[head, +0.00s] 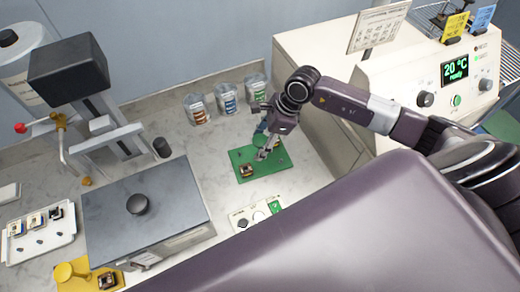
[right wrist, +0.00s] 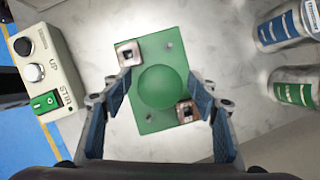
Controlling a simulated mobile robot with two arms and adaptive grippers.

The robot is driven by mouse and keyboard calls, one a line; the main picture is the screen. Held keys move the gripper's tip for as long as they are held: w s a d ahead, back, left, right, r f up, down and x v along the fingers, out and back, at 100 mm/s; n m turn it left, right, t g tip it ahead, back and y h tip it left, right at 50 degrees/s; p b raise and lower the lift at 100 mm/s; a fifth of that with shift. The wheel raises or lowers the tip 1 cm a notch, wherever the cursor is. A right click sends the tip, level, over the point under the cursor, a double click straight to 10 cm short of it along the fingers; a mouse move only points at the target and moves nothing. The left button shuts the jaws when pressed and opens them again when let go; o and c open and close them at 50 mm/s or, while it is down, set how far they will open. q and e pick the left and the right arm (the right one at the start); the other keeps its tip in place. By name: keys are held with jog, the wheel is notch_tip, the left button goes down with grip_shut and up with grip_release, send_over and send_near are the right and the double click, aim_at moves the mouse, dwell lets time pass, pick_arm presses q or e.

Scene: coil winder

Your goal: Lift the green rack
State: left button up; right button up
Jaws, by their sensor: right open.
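The green rack (head: 240,157) is a flat green plate on the grey counter, in the middle of the head view. In the right wrist view the rack (right wrist: 152,50) has a round green knob (right wrist: 162,87) in its middle. One small coil piece (right wrist: 129,54) sits near its upper left corner and another (right wrist: 187,111) near its lower right. My right gripper (head: 263,153) is over the rack, open, with its fingers either side of the knob in the wrist view. I cannot tell whether it touches the knob. My left gripper is not in view.
A control box (head: 256,215) with a green switch stands in front of the rack. Several metal cans (head: 228,100) stand behind it. A cream machine (head: 320,95) is to the right, a grey-lidded unit (head: 150,205) to the left. A white tray (head: 40,243) lies far left.

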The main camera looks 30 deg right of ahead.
jog(key=shift+c, duration=0.6)
grip_shut()
jog(key=shift+w, duration=0.1)
